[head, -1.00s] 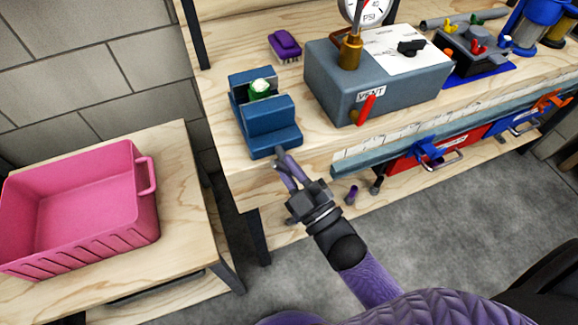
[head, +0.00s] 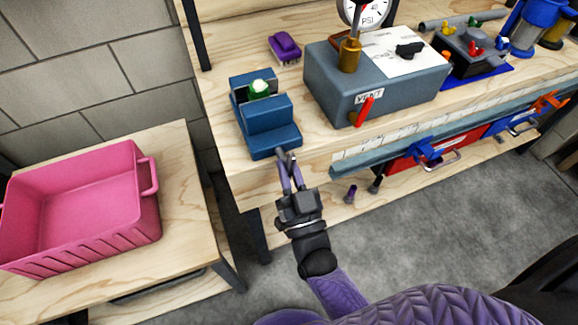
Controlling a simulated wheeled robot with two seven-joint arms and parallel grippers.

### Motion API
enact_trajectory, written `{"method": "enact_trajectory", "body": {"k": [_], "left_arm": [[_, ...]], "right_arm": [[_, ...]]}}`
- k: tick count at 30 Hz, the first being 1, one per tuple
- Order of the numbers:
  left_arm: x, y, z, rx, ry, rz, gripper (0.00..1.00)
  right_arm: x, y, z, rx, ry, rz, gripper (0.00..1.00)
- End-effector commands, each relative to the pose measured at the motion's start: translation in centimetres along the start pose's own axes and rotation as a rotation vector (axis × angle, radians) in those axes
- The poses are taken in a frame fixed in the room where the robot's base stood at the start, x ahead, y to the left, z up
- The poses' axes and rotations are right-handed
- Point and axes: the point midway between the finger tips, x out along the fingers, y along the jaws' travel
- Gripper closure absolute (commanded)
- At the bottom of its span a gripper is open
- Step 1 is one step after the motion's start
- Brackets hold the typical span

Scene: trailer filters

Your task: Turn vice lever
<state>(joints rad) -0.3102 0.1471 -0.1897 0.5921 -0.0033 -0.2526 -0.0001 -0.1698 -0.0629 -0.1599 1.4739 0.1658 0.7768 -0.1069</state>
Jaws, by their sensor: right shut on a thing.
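The blue vice (head: 268,128) stands at the front left corner of the wooden workbench, with a green and white round part (head: 259,88) between its jaws. The vice lever (head: 282,153) is a small grey piece at the vice's front, mostly hidden by my fingers. My right gripper (head: 288,163) reaches up from below at the bench's front edge, its purple fingers shut on the lever. My left gripper is out of view.
A grey box with a gauge (head: 375,80) and a red vent lever (head: 367,110) stands right of the vice. A purple brush (head: 285,46) lies behind. A pink bin (head: 85,205) sits on a lower table at left. Red and blue drawers (head: 425,158) hang under the bench's front edge.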

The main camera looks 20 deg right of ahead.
Motion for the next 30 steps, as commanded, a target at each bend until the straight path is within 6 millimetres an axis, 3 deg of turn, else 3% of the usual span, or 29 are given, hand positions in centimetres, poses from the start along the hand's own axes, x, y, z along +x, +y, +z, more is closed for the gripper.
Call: {"method": "enact_trajectory", "body": {"k": [24,25,29,30], "left_arm": [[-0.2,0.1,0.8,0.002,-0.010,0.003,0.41],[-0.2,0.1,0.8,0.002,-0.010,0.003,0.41],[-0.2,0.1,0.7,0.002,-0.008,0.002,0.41],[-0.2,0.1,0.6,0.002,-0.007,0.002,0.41]], "right_arm": [[-0.1,0.0,0.1,0.096,-0.005,0.040,1.00],[-0.1,0.0,0.1,0.096,-0.005,0.040,0.79],[-0.1,0.0,0.1,0.096,-0.004,0.040,0.52],[-0.1,0.0,0.1,0.095,-0.003,0.040,0.50]]}}
